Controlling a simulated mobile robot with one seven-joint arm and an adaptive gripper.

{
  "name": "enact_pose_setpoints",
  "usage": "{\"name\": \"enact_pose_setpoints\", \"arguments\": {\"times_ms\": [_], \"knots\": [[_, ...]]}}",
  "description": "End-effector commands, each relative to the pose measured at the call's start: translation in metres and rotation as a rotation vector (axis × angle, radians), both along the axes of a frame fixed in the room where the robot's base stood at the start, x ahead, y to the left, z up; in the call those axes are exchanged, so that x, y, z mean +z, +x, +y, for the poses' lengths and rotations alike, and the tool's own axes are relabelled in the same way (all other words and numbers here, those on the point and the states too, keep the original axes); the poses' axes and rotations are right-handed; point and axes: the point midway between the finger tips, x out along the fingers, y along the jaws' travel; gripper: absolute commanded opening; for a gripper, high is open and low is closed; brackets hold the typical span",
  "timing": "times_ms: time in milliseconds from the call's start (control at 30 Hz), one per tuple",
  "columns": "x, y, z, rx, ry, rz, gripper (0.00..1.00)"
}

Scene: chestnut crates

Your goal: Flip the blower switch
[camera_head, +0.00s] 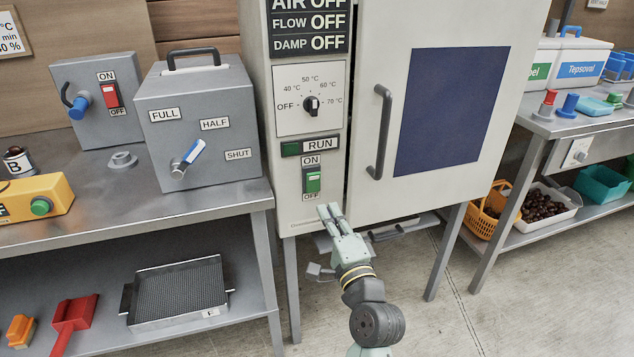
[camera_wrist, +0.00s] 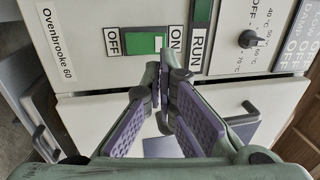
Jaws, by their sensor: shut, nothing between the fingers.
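A green rocker switch (camera_head: 313,181) sits low on the white cabinet's front strip, between ON above and OFF below. In the wrist view the same switch (camera_wrist: 147,43) shows sideways, with ON on the right. A red switch (camera_head: 111,95), also marked ON and OFF, is on a grey box at the left. I see no blower label on either switch. My gripper (camera_head: 329,210) is shut and empty, just below and right of the green switch in the head view. In the wrist view its fingertips (camera_wrist: 168,62) appear close to the ON end; contact cannot be told.
The cabinet display (camera_head: 309,22) reads AIR OFF, FLOW OFF and DAMP OFF. A dial (camera_head: 311,105) and a RUN button (camera_head: 291,149) are above the switch. The door handle (camera_head: 380,130) juts out to the right. A grey FULL/HALF/SHUT lever box (camera_head: 205,105) stands left.

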Motion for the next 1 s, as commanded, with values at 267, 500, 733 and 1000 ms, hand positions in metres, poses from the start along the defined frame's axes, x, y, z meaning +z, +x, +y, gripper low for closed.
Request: {"name": "enact_pose_setpoints", "arguments": {"times_ms": [267, 500, 733, 1000], "knots": [[0.013, 0.055, 0.019, 0.002, -0.001, 0.001, 0.00], [0.016, 0.080, 0.026, 0.000, -0.001, 0.000, 0.00], [0.016, 0.084, 0.028, 0.000, -0.001, 0.000, 0.00], [0.019, 0.086, 0.029, 0.001, -0.001, 0.000, 0.00]]}}
